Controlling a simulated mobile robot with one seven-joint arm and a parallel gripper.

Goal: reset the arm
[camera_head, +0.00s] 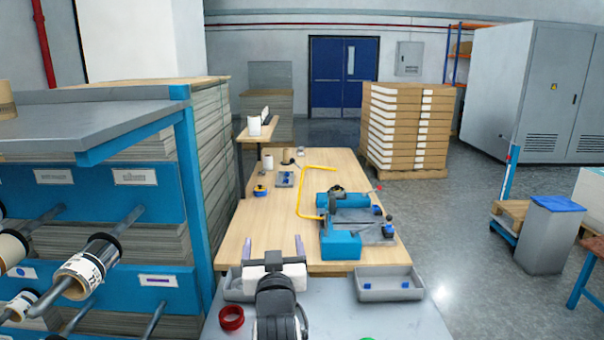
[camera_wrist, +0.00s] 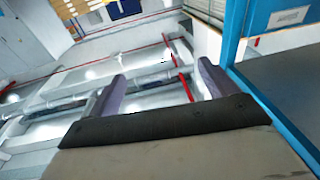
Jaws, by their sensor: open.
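My gripper (camera_head: 274,250) is in the lower middle of the head view, above the near edge of the wooden table and close to a grey tray. Its two fingers point away from me and stand apart, with nothing between them. In the wrist view, my gripper (camera_wrist: 160,85) shows both purple-grey fingers spread wide. Behind them are the ceiling, red pipes and the tilted room, so the wrist camera looks upward.
A blue rack (camera_head: 185,190) with rolls on rods stands close on the left. A blue machine (camera_head: 341,244) sits on the wooden table (camera_head: 262,215) ahead. Grey trays (camera_head: 388,284) and a red ring (camera_head: 231,318) are near. Open floor (camera_head: 440,215) lies right of the table.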

